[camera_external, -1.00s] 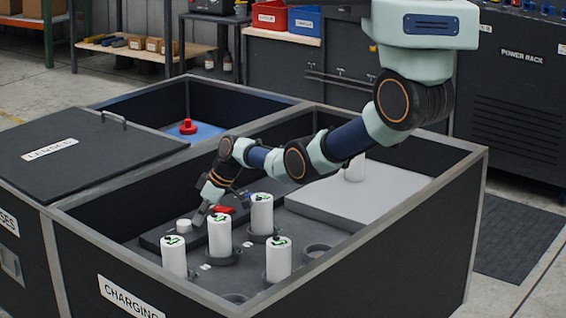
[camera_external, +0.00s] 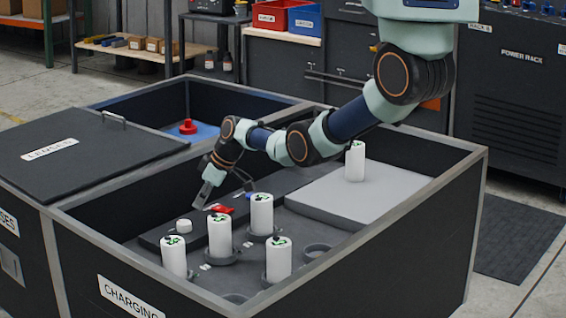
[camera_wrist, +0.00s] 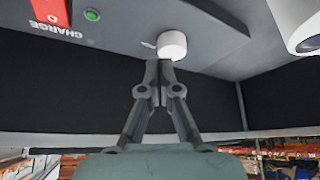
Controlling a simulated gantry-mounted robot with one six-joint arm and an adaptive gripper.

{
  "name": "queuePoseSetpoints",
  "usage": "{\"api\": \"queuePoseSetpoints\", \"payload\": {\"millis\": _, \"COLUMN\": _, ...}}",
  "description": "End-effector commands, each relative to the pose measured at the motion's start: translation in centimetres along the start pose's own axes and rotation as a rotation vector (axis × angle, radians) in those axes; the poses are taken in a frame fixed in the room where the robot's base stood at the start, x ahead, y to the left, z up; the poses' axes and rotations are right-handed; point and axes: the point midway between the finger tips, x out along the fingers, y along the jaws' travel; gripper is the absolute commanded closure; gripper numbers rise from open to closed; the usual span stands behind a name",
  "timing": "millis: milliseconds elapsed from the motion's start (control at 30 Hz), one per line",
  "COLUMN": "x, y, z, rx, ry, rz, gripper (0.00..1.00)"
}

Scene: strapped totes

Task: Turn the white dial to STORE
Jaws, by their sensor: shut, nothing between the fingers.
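The white dial (camera_external: 184,226) is a short round knob on the dark raised panel inside the open tote. It also shows in the wrist view (camera_wrist: 172,46), just beyond the fingertips. A faint white mark lies beside it there, but I cannot read any STORE label or the dial's pointer. My gripper (camera_external: 199,206) is shut and empty, tilted down, above and slightly right of the dial in the external view. In the wrist view my gripper (camera_wrist: 160,66) has its fingertips together beside the dial; they look apart from it in the external view.
A red switch (camera_wrist: 48,12), CHARGE label (camera_wrist: 57,31) and green light (camera_wrist: 92,14) are on the panel. Several white cylinders, such as one (camera_external: 219,236), stand close in front. Another cylinder (camera_external: 355,161) is on a grey slab (camera_external: 375,195). Tote walls (camera_external: 385,245) surround them.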

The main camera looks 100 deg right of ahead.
Motion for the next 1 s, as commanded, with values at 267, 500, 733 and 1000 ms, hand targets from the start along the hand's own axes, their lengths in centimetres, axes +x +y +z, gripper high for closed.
{"api": "queuePoseSetpoints", "payload": {"millis": 267, "x": -1.1, "y": 0.0, "z": -0.6, "rx": 0.0, "ry": 0.0, "rz": 0.0, "gripper": 1.0}}
{"api": "queuePoseSetpoints", "payload": {"millis": 500, "x": -0.8, "y": -1.2, "z": -0.9, "rx": -0.006, "ry": 0.003, "rz": -0.003, "gripper": 1.0}}
{"api": "queuePoseSetpoints", "payload": {"millis": 733, "x": -1.7, "y": -2.8, "z": -1.3, "rx": -0.007, "ry": 0.0, "rz": -0.003, "gripper": 1.0}}
{"api": "queuePoseSetpoints", "payload": {"millis": 1000, "x": 0.5, "y": -2.8, "z": -0.1, "rx": -0.006, "ry": -0.001, "rz": -0.004, "gripper": 1.0}}
